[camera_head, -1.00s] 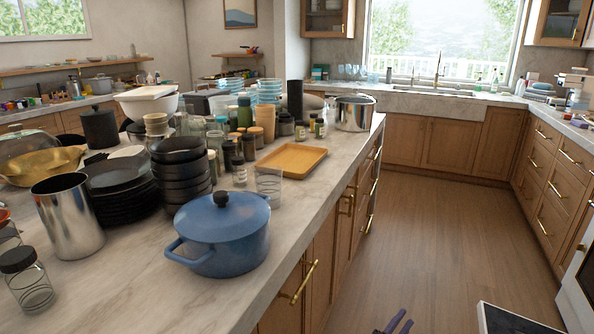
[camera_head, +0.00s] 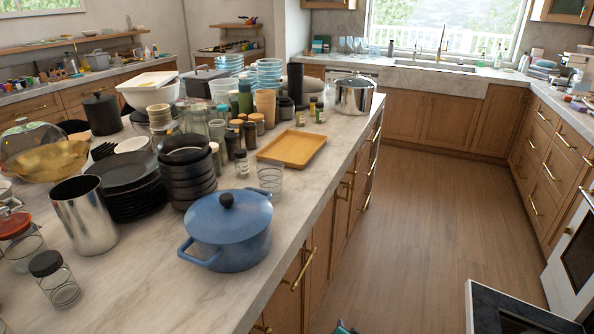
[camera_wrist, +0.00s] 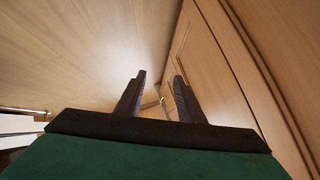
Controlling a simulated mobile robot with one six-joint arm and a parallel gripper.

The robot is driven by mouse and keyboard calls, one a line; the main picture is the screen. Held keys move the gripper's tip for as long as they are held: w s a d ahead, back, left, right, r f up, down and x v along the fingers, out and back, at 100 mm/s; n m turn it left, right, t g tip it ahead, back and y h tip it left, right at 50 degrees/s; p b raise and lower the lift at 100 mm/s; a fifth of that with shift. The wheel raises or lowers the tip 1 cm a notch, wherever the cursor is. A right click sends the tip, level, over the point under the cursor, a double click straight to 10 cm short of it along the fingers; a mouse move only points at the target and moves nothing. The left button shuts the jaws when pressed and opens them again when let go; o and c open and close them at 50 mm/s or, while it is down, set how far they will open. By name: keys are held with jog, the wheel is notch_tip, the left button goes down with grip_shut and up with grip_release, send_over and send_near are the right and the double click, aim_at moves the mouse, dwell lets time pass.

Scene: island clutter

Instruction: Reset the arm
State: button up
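My gripper (camera_wrist: 157,88) shows in the wrist view with its two dark fingers apart and nothing between them. Beyond the fingers are wooden floor on the left and wooden cabinet fronts (camera_wrist: 225,75) on the right. In the head view only a small teal and dark piece, which seems to be part of my arm, shows at the bottom edge, beside the island's cabinet side. The fingers are not clearly visible there.
The marble island (camera_head: 135,285) is crowded on the left, with a blue pot (camera_head: 228,235) near its edge. A dark-framed panel (camera_head: 490,308) stands low at the right, by a white appliance (camera_head: 572,270). The wooden floor (camera_head: 415,215) between is clear.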

jog(key=s+a+f+n+g+y+p, duration=0.15)
jog(key=s+g, duration=0.25)
jog(key=s, duration=0.5)
jog(key=s+a+f+n+g, duration=0.2)
jog(key=s+n+g, duration=0.15)
jog(key=s, duration=0.55)
jog(key=s+d+r+n+g, duration=0.1)
jog(key=s+g, duration=0.3)
jog(key=s, duration=0.5)
jog(key=s+r+n+g, duration=0.1)
jog(key=s+r+g, duration=0.2)
jog(key=s, duration=0.7)
jog(key=shift+s+d+g+h, duration=0.2)
jog(key=shift+d+g+h, duration=0.15)
jog(key=shift+g, duration=0.3)
jog(key=shift+c, duration=0.5)
